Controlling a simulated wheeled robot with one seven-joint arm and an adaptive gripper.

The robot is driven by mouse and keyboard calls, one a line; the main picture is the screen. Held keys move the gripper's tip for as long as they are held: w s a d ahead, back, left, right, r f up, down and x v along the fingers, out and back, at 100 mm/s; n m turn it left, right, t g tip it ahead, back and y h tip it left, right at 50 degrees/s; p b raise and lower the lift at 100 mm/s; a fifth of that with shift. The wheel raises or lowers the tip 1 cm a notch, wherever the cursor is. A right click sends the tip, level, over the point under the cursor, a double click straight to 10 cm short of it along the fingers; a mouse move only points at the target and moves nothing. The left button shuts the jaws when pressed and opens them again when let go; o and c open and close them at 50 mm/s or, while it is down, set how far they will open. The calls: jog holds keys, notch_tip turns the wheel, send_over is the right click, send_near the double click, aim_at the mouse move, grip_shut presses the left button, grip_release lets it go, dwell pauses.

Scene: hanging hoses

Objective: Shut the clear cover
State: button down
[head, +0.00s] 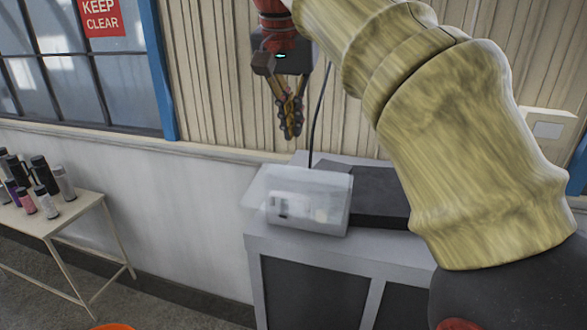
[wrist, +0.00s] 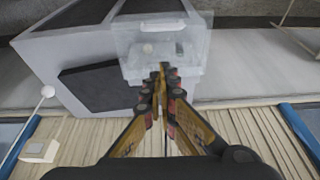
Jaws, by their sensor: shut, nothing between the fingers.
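The clear cover (head: 336,183) is a see-through shell at a small pale box on top of the grey cabinet, near its left end. A thin clear panel of it sticks out to the left, past the box. In the wrist view the clear cover (wrist: 196,48) spreads wider than the pale box (wrist: 133,72), just beyond my fingertips. How far it stands open is hard to tell. My gripper (head: 291,132) points down above and behind the box, near the wall, apart from the cover. Its fingers (wrist: 163,70) are together with nothing between them.
The grey cabinet (head: 268,246) carries a flat black box (head: 382,197) right of the cover. A dark cable (head: 318,115) hangs down behind. The slatted wall (head: 215,75) is close behind my gripper. A table (head: 75,213) with several bottles stands at left.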

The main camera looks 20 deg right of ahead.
send_over(294, 205)
jog(key=w+d, duration=0.1)
notch_tip(294, 205, down, 8)
jog(key=f, duration=0.1)
jog(key=s+a+f, duration=0.1)
jog(key=f, duration=0.1)
jog(key=shift+s+p, duration=0.15)
jog(key=shift+p, duration=0.15)
jog(key=shift+f, duration=0.3)
jog(key=shift+f, duration=0.1)
